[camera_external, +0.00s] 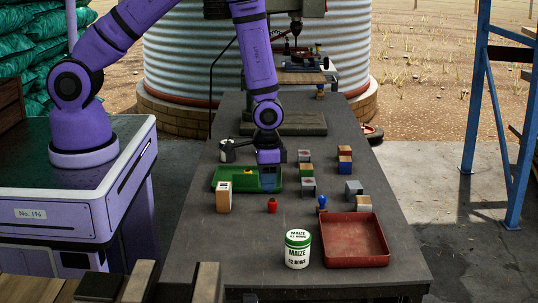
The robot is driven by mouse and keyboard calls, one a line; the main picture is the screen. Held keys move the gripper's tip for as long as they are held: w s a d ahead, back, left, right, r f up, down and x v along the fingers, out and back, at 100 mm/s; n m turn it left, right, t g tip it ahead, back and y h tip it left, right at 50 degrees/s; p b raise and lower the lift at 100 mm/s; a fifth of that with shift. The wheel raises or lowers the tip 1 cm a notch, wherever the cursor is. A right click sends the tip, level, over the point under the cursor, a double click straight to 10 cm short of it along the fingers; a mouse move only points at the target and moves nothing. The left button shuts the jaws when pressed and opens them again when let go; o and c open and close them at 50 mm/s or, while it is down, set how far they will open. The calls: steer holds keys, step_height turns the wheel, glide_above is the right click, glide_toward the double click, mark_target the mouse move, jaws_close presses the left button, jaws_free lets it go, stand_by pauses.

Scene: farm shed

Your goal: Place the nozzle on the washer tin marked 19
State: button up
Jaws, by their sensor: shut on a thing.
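My gripper (268,186) is shut, low over the right end of a green tray (222,184). What it holds is hidden by the fingers, and I cannot tell whether it is the nozzle. Several small box-like things with dark, grey or tan faces stand right of the gripper, among them a grey one (308,187) and another grey one (353,188). The number 19 cannot be read on any of them. A small red piece (272,205) and a blue-topped piece (322,201) stand nearer the camera. A small yellow thing (248,171) shows at the tray, left of the gripper.
A white and green maize tin (297,250) and an empty red tray (356,240) stand at the near end of the dark table (215,255). A drill-like machine (297,60) stands at the far end.

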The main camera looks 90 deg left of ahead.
steer(key=w+a+r, duration=0.3)
steer(key=a, duration=0.3)
steer(key=s+a+n, duration=0.2)
steer(key=s+a, duration=0.1)
steer(key=a, duration=0.4)
steer(key=s+a+n, duration=0.2)
steer(key=s+a, duration=0.1)
steer(key=a, duration=0.4)
steer(key=s+a+f+n, duration=0.1)
steer(key=s+a+n, duration=0.3)
steer(key=s+a, duration=0.65)
steer(key=s+a+f+n, duration=0.25)
steer(key=s+a, duration=0.55)
steer(key=s, duration=0.5)
steer(key=shift+n, duration=0.25)
steer(key=w+a, duration=0.3)
steer(key=w, duration=0.1)
steer(key=w+a, duration=0.6)
steer(key=w, duration=0.1)
steer(key=shift+w+a+f, duration=0.25)
steer(key=shift+w+a, duration=0.05)
steer(key=shift+w, duration=0.05)
steer(key=shift+f, duration=1.75)
steer(key=shift+f, duration=0.1)
steer(key=o, duration=0.9)
